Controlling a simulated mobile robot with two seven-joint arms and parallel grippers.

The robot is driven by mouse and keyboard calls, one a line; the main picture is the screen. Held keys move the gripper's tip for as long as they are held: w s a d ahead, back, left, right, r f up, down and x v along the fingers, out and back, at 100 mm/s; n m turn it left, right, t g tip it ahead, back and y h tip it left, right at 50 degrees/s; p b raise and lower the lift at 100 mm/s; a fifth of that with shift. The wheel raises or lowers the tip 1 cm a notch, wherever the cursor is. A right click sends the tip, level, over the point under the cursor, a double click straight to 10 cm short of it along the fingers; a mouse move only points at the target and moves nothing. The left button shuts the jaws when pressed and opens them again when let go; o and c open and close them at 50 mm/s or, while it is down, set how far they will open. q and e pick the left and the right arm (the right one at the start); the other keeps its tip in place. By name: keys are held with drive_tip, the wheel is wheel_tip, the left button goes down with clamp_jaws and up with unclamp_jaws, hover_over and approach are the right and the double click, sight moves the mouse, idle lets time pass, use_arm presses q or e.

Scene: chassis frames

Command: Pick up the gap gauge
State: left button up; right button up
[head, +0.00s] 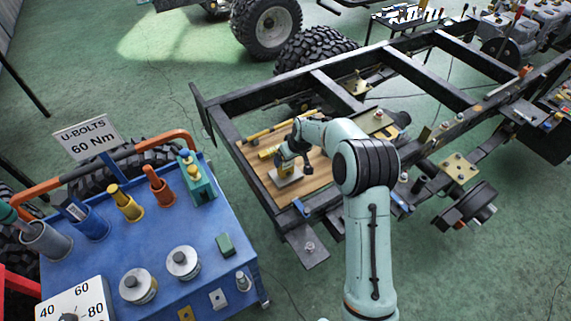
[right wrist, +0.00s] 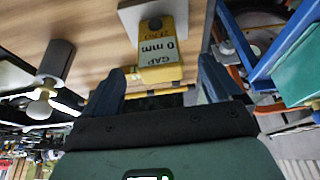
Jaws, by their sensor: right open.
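The gap gauge (right wrist: 160,52) is a yellow block marked "GAP 0 mm" in the right wrist view, by a pale metal plate (right wrist: 185,12) on the wooden board (right wrist: 90,20). My right gripper (right wrist: 165,88) is open, its two dark fingers apart on either side of the gauge's near end. Whether they touch it I cannot tell. In the head view my right gripper (head: 289,163) is low over the board, and it mostly hides the gauge. The metal plate (head: 286,176) shows beneath it.
The board lies inside a black chassis frame (head: 330,90), whose rails surround it. A blue cart (head: 190,240) with tool holders and a "U-BOLTS 60 Nm" sign (head: 88,137) stands to the left. Green floor is open beyond.

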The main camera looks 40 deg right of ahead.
sight(286, 165)
drive_tip(key=x, duration=0.2)
drive_tip(key=w+p+x, duration=0.1)
drive_tip(key=x, duration=0.2)
drive_tip(key=shift+w+d+f, duration=0.1)
drive_tip(key=shift+d, duration=0.05)
drive_tip(key=shift+w+f, duration=0.15)
drive_tip(key=shift+f, duration=0.25)
use_arm(q)
drive_tip(key=shift+w+r, duration=0.8)
drive_tip(key=shift+r, duration=0.1)
